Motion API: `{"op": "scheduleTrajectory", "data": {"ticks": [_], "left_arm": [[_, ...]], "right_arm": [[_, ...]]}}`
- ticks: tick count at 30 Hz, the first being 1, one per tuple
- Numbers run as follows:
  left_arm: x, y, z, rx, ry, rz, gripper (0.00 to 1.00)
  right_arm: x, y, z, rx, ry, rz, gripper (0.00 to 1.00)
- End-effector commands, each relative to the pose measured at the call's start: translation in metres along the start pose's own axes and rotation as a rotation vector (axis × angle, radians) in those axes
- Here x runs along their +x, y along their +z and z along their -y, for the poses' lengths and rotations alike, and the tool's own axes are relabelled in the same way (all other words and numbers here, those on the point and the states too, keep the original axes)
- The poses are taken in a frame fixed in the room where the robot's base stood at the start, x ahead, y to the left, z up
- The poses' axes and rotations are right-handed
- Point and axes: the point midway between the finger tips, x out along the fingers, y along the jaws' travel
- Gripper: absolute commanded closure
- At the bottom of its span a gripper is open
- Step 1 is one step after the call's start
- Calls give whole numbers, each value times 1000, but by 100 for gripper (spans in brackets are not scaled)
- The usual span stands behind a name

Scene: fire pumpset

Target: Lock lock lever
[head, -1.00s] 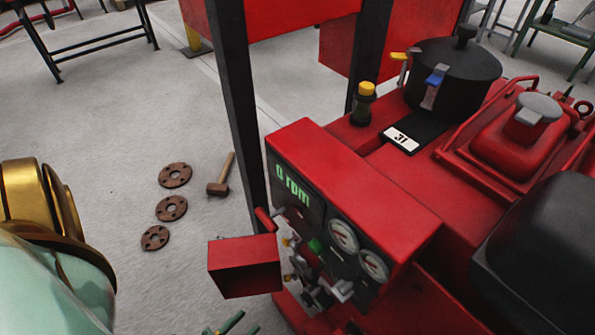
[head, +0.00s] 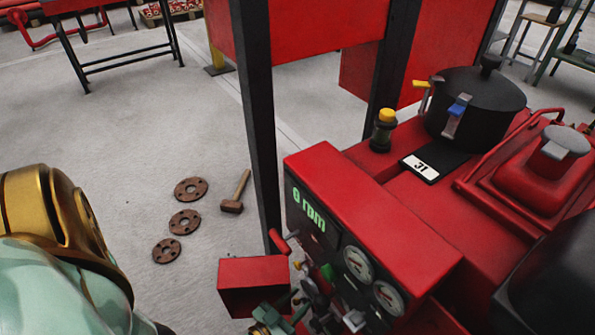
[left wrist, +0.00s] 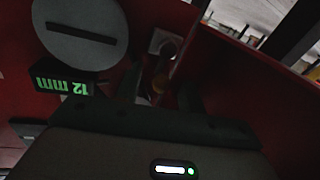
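I cannot tell which is the lock lever. My left gripper (head: 280,314), greenish, is low in front of the panel, beside the red box. In the left wrist view its dark fingers (left wrist: 160,92) are spread apart. A dim orange-brown part (left wrist: 160,82) shows between them, below a pale square fitting (left wrist: 165,43); contact cannot be told. My right gripper is not in view.
A red box (head: 254,285) juts out left of the panel levers. A dark post (head: 258,120) stands behind it. A slotted grey disc (left wrist: 80,28) and a 12 mm display (left wrist: 62,86) are near the gripper. Rusty flanges (head: 185,221) and a mallet (head: 236,194) lie on the floor.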

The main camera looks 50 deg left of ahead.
Motion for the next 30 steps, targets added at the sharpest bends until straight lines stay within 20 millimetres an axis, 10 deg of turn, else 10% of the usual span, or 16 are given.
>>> {"op": "scheduleTrajectory", "data": {"ticks": [7,12,27,28,30], "left_arm": [[1,0,0,0,0,0,61],[1,0,0,0,0,0,100],[2,0,3,-87,-3,17,100],[2,0,3,-87,-3,17,75],[2,0,3,-87,-3,17,61]], "right_arm": [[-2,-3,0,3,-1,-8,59],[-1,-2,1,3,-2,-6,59],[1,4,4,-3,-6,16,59],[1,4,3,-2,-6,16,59],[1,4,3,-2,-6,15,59]]}}
